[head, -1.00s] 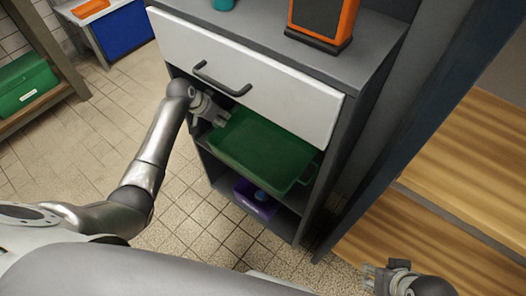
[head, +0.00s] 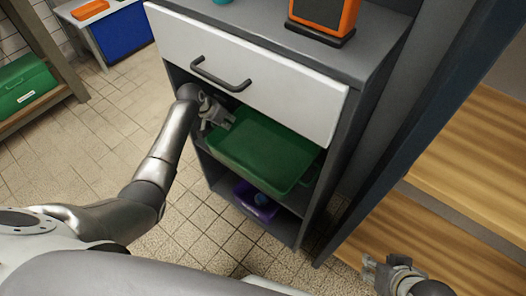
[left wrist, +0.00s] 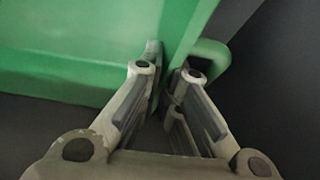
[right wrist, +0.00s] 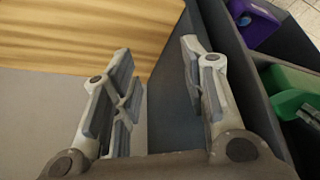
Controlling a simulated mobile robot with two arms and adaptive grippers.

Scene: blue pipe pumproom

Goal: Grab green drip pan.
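The green drip pan (head: 262,150) lies on the open shelf under the white drawer of the grey cabinet, its front edge by the shelf opening. My left gripper (head: 226,118) is at the pan's left end. In the left wrist view, its fingers (left wrist: 166,62) are close together with the rim of the pan (left wrist: 80,50) between them, beside a looped green handle (left wrist: 208,56). The fingers look shut on the rim. My right gripper (head: 372,268) is low at the right, away from the pan; the right wrist view shows its fingers (right wrist: 157,62) apart and empty.
The white drawer (head: 240,70) with a dark handle is directly above the pan. A purple container (head: 256,203) is on the lower shelf. An orange-black device (head: 324,14) stands on the cabinet top. Wooden boards (head: 440,200) lie at right. Tiled floor at left is clear.

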